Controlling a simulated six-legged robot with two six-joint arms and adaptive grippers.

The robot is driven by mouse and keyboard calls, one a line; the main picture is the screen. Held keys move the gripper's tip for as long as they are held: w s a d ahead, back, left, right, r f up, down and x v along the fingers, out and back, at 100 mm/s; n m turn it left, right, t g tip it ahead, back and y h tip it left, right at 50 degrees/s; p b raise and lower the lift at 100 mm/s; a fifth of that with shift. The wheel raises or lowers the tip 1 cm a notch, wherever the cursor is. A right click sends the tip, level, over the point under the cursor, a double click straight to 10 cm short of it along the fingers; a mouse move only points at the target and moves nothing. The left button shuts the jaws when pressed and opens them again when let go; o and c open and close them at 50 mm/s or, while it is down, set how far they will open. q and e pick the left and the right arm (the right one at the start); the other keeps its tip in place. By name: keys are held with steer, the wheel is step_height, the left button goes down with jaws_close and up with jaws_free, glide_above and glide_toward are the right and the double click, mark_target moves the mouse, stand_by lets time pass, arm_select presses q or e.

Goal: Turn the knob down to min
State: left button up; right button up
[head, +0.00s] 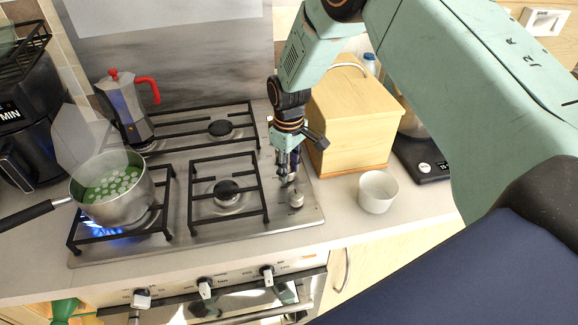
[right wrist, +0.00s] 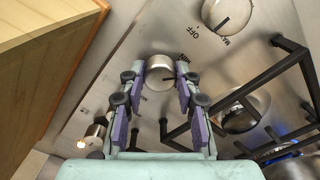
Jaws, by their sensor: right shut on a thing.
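My right gripper (head: 288,175) points down at the right side of the steel hob (head: 318,215), where the knobs are. In the right wrist view, its purple-padded fingers (right wrist: 157,95) are shut around a round metal knob (right wrist: 159,73). The lettering beside that knob is partly covered by a finger. Another knob (head: 295,198) shows just in front of the gripper in the head view. I cannot make out the held knob's exact setting. My left gripper is not in view.
A saucepan (head: 130,205) of green contents sits over a blue flame (head: 95,233) at the front left. A moka pot (head: 125,105) stands behind it. A wooden box (head: 352,120) and white bowl (head: 378,192) are close to the right gripper. Black grates (head: 262,190) lie left of it.

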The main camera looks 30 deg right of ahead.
mark_target(289, 170)
steer(key=shift+w+n, duration=0.1)
steer(key=shift+n, duration=0.5)
steer(key=o, duration=1.2)
steer(key=shift+c, duration=0.2)
steer(key=shift+r, duration=0.25)
step_height(289, 170, up, 12)
steer(key=shift+f, duration=0.25)
